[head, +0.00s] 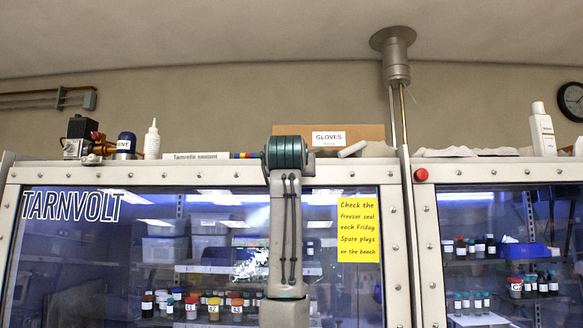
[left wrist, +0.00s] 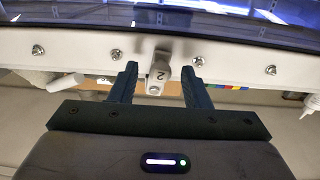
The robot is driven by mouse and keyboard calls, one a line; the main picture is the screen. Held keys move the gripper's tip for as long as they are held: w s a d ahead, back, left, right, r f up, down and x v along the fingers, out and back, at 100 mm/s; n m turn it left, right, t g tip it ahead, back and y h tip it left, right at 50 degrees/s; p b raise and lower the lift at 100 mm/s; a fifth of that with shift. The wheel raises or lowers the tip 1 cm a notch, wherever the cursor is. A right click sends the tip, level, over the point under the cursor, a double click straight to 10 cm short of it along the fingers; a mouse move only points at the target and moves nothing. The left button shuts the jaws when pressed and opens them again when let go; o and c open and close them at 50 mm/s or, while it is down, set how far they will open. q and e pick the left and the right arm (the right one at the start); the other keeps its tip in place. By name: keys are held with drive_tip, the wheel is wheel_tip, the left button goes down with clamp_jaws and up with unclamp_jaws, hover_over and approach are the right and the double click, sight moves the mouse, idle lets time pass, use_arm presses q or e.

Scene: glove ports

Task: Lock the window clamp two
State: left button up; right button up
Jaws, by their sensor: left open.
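Window clamp two is a small grey metal lever marked "2" (left wrist: 158,74), on the white window frame (left wrist: 90,55) in the left wrist view. My left gripper (left wrist: 159,68) is open, with one dark finger on each side of the clamp and visible gaps between. The clamp's lower end hangs over the frame's edge into the space between the fingers. In the head view my own arm covers the middle of the frame's top rail (head: 190,174), and I cannot make out the clamp or the gripper there. My right gripper is in neither view.
Along the cabinet top stand a white squeeze bottle (head: 152,140), a gloves box (head: 350,132), a motor-like fitting (head: 80,138) and a white bottle (head: 542,130). A yellow note (head: 358,227) is on the glass. A vertical pipe (head: 396,75) stands right of my arm.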

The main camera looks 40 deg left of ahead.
use_arm(q)
drive_tip(key=shift+d, duration=0.1)
drive_tip(key=c, duration=0.3)
drive_tip(key=shift+f, duration=0.1)
clamp_jaws()
drive_tip(key=shift+w+n+b, duration=0.2)
drive_tip(key=shift+n+b, duration=0.2)
drive_tip(key=shift+n, duration=0.4)
drive_tip(key=shift+o, duration=1.5)
unclamp_jaws()
drive_tip(key=shift+d, duration=0.1)
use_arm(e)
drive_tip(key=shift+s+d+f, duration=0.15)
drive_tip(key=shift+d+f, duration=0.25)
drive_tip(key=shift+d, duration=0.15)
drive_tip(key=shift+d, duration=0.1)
